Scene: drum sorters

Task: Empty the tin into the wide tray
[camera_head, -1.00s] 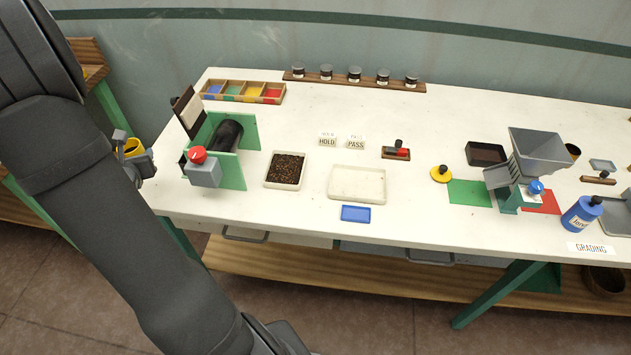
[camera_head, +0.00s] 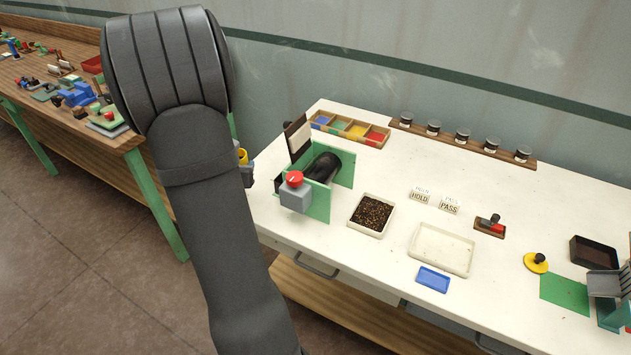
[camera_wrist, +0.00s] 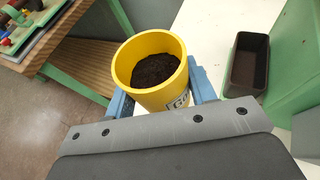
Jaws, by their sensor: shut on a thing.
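The yellow tin (camera_wrist: 150,75) is held upright in my gripper (camera_wrist: 155,97), between its blue fingers. It is partly filled with dark grains and carries a lettered label. In the head view a sliver of the tin (camera_head: 242,154) shows past my arm, off the left end of the white bench; my gripper is mostly hidden there. The wide, shallow cream tray (camera_head: 441,250) lies on the bench to the right of the tin, well apart from it. It looks empty, apart from a few specks.
A smaller tray of brown grains (camera_head: 371,215) lies left of the cream tray. The green drum sorter (camera_head: 318,185) with a red knob stands between the tin and the trays. A blue dish (camera_head: 433,279) lies at the front. A dark bin (camera_wrist: 248,65) is right of the tin.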

